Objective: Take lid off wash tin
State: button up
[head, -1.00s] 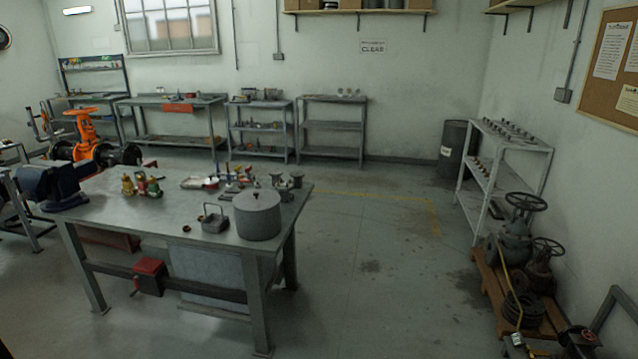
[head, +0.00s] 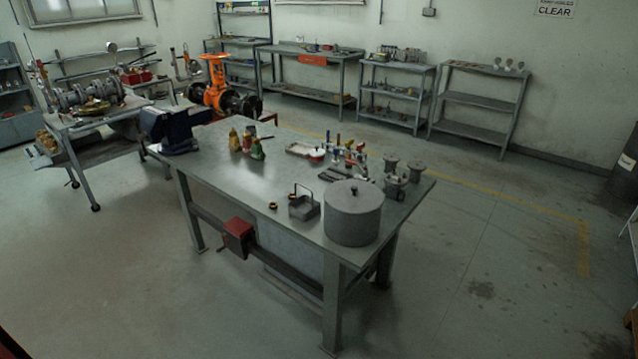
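The wash tin (head: 352,222) is a round grey metal pot at the near right corner of the steel workbench. Its flat grey lid (head: 354,195) sits on top, with a small knob in the middle. My gripper is not in the head view, so its state does not show.
On the workbench (head: 215,187), a small handled tray (head: 303,206) stands just left of the tin. Small bottles (head: 247,144), a blue vise (head: 168,130) and grey spools (head: 391,165) stand farther off. Open floor (head: 480,255) lies right of the bench.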

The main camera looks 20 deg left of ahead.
aim_at(349, 197)
jog(key=i+j+u, duration=0.1)
jog(key=i+u, duration=0.5)
jog(key=u, duration=0.25)
jog(key=i+u, duration=0.4)
jog(key=i+j, duration=0.25)
jog(key=i, duration=0.15)
jog(key=i+j+z, duration=0.15)
jog(key=i, duration=0.3)
jog(key=i+j+z, duration=0.8)
jog(key=j, duration=0.15)
jog(key=k, duration=0.1)
